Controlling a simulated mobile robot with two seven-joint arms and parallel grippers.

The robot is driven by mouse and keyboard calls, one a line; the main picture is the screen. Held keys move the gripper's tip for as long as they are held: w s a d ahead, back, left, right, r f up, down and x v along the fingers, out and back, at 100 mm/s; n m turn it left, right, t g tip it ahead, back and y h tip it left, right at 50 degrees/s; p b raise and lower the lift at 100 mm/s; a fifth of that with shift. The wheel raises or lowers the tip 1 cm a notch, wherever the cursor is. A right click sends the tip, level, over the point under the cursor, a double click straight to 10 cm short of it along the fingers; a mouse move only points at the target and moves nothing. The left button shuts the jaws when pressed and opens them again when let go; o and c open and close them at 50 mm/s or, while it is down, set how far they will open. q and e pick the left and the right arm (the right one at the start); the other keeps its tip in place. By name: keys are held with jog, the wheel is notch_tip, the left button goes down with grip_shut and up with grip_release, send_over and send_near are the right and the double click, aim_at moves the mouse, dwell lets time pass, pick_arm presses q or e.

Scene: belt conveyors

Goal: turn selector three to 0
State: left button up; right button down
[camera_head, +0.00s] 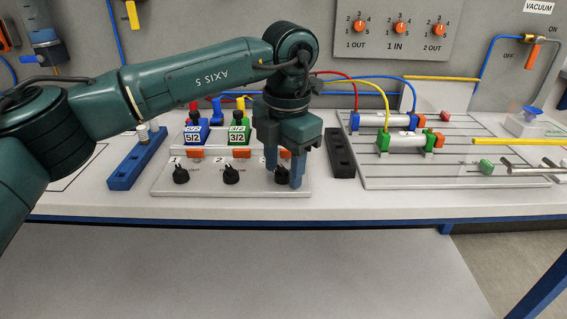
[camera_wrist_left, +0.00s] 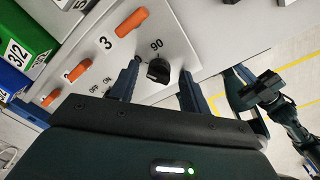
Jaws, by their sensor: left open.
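Selector three is a small black knob (camera_head: 281,176) on the right of the light grey panel (camera_head: 215,187); it is partly hidden by my left gripper in the head view. The knob also shows in the left wrist view (camera_wrist_left: 158,71), below a printed 90 and near the printed 3. My left gripper (camera_head: 284,178) points down over it, open. In the left wrist view its two blue fingers (camera_wrist_left: 160,77) stand on either side of the knob, with gaps visible. My right gripper (camera_wrist_left: 255,88) shows small at the right of that view; its opening is unclear.
Selector one (camera_head: 181,175) and selector two (camera_head: 231,174) stand left on the same panel, with orange tags behind. Blue 5/2 (camera_head: 196,134) and green 3/2 (camera_head: 238,135) valves stand behind. A black block (camera_head: 341,153) lies close right of the gripper.

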aim_at(287, 171)
pick_arm(q)
notch_tip(287, 171, up, 13)
jog(key=p, duration=0.2)
jog(key=shift+s+d, duration=0.3)
pick_arm(e)
jog(key=r, duration=0.1)
jog(key=d+r+m, duration=0.1)
jog(key=shift+s+r, duration=0.3)
jog(key=shift+r, duration=0.05)
pick_arm(q)
jog(key=shift+r, duration=0.1)
pick_arm(e)
jog(key=shift+f, duration=0.15)
pick_arm(q)
jog(key=shift+s, duration=0.1)
pick_arm(e)
jog(key=shift+s, duration=0.1)
